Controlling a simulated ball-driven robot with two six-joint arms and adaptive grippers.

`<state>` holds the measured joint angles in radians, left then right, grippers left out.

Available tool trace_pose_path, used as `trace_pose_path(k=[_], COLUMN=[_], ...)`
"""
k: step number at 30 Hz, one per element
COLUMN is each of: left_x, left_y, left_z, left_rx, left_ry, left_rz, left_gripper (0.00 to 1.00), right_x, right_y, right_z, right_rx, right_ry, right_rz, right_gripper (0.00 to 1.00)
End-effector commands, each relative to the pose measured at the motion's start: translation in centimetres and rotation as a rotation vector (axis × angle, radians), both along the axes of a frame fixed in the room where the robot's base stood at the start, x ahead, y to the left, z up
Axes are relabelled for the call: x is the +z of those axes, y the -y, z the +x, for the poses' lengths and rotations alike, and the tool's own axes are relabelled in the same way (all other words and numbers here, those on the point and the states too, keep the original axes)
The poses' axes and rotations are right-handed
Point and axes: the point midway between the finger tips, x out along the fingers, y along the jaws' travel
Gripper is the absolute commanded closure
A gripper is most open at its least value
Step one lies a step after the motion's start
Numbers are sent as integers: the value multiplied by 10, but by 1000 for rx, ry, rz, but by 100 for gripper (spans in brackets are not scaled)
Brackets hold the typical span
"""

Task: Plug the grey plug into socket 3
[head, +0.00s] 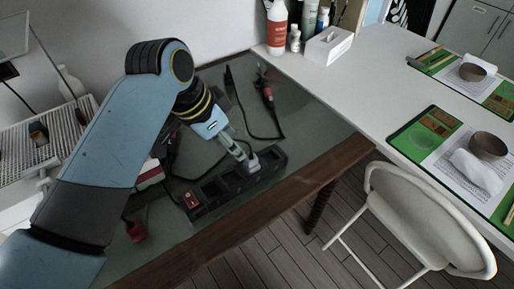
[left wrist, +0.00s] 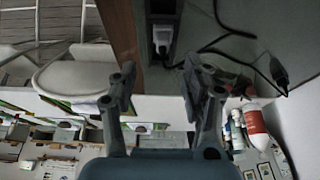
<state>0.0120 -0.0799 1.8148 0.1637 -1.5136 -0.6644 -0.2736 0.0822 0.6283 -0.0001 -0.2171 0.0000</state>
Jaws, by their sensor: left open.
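A black power strip (head: 225,187) with a red switch (head: 192,200) at its near-left end lies on the glass-topped table. A light grey plug (head: 252,165) stands in the strip towards the far-right end; I cannot read its socket's number. It also shows in the left wrist view (left wrist: 162,38), upright against the strip. My left gripper (head: 246,158) is just above the plug. In the left wrist view my left gripper (left wrist: 160,78) is open, its fingers apart with nothing between them and the plug beyond. My right gripper is out of view.
A dark tool with red on it and a black cord (head: 266,92) lie behind the strip. A red plug (head: 136,231) lies at the left. The wooden table edge (head: 250,222) is in front. Bottles (head: 277,28) and a tissue box (head: 328,45) stand at the back on a white table.

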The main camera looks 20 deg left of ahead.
Motion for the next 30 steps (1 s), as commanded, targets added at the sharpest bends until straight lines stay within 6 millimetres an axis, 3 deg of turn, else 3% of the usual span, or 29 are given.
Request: trace_pose_path(k=[4,8,11,20,30], left_x=[0,-1,-11,-49,-52], left_y=[0,0,3,13,13], left_z=[0,0,3,16,18], left_rx=[0,0,1,0,0], left_ry=[0,-1,-2,-2,0], left_rz=[0,1,0,-1,0], left_gripper=[52,52,52,52,52], right_x=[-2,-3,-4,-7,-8], right_y=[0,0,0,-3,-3], right_z=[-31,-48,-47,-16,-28], right_rx=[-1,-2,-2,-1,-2], right_ry=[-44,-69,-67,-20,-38], right_rz=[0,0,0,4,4], right_gripper=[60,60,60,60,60])
